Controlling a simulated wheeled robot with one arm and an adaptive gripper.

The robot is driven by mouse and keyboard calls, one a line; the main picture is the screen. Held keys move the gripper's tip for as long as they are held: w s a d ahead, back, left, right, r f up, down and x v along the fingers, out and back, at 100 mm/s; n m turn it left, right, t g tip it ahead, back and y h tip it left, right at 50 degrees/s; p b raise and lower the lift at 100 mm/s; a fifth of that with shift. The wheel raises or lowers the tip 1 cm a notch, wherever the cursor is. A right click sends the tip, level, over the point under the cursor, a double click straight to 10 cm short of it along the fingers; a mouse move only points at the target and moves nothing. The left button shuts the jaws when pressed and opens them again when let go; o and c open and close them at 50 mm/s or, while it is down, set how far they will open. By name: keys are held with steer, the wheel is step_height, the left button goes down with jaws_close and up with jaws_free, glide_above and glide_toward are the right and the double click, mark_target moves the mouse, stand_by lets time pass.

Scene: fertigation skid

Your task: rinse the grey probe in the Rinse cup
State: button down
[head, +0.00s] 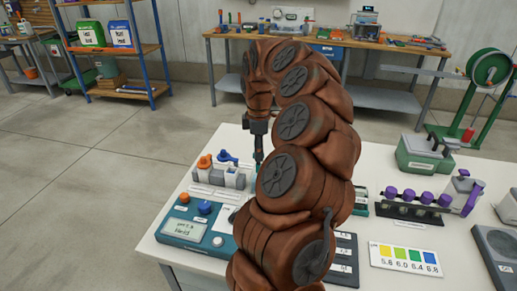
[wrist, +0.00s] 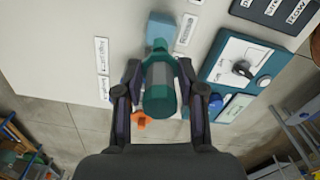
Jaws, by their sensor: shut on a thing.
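My gripper (wrist: 158,100) is shut on a cylinder with a teal top and a grey band, which I take to be the grey probe (wrist: 158,77). In the wrist view a pale blue block-like thing (wrist: 161,27) shows just beyond the probe's end; I cannot tell whether it is the Rinse cup or whether the probe touches it.
A rack with orange-topped (head: 205,162) and blue-topped (head: 227,157) items stands left of my gripper. A teal meter box (head: 190,232) sits at the table's front left. Purple-capped bottles (head: 410,195) and a colour chart (head: 407,259) lie to the right.

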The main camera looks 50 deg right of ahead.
mark_target(259, 166)
steer(key=shift+f+b, duration=1.5)
steer(key=shift+f, duration=1.85)
steer(key=shift+r, duration=0.1)
steer(key=shift+r+p, duration=0.4)
steer(key=shift+r, duration=0.35)
steer(key=shift+f, duration=0.2)
steer(key=shift+f+b, duration=0.4)
steer(key=shift+f, duration=0.25)
steer(key=shift+r, duration=0.2)
steer(key=shift+r+p, duration=0.4)
steer(key=shift+r, duration=0.25)
steer(key=shift+f, duration=0.15)
steer(key=shift+f+b, duration=0.35)
steer(key=shift+f, duration=0.35)
